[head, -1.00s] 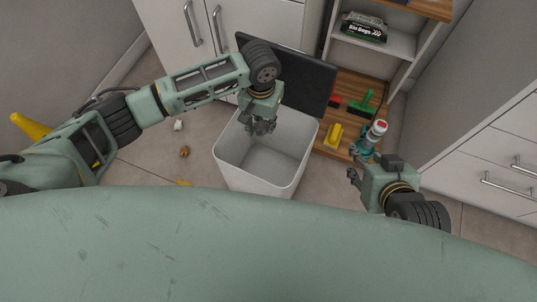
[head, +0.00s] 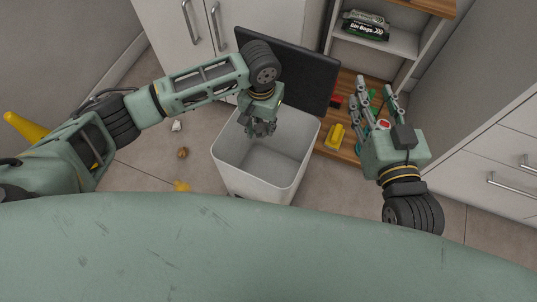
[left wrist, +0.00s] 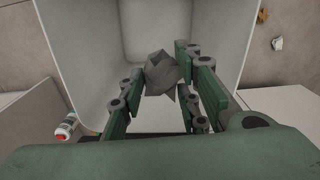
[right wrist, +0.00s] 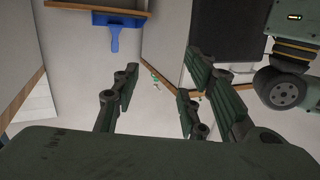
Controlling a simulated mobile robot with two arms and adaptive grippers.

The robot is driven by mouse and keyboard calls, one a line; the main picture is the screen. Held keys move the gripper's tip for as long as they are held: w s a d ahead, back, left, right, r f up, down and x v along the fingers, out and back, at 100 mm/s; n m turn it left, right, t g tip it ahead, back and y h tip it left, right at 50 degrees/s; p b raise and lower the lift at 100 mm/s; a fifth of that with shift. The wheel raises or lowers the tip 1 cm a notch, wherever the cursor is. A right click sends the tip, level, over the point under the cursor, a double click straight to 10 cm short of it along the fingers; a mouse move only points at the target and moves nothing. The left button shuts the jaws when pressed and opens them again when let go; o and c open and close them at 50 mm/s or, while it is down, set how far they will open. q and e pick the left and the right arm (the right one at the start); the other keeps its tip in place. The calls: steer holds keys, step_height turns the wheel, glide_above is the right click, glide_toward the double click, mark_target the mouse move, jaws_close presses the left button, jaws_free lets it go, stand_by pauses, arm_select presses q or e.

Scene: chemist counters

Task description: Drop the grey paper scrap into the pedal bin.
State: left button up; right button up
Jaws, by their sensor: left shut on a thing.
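The pedal bin (head: 222,163) is a white, open-topped box in the middle of the head view. Its dark lid (head: 305,75) stands raised behind it. My left gripper (head: 259,132) is over the bin's opening, near its back left side. In the left wrist view, its fingers are shut on the crumpled grey paper scrap (left wrist: 162,72), with the bin's inside (left wrist: 150,45) beyond. The scrap is hard to tell from the fingers in the head view. My right gripper (head: 377,88) is open and empty, right of the bin, with its fingers pointing away from me.
A wooden board (head: 345,152) right of the bin holds a yellow item (head: 335,135) and other small items. A white scrap (head: 176,126), a brown scrap (head: 182,152) and a yellow scrap (head: 182,187) lie on the floor to the left. Drawers (head: 495,150) stand at right.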

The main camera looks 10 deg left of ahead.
arm_select(q)
steer(key=shift+f, duration=0.1)
arm_select(e)
steer(key=shift+w+a+r+t, duration=0.1)
steer(key=shift+r+t, duration=0.2)
steer(key=shift+r, duration=0.35)
arm_select(q)
steer(key=o, duration=0.8)
step_height(320, 180, up, 12)
arm_select(e)
steer(key=shift+f, duration=0.1)
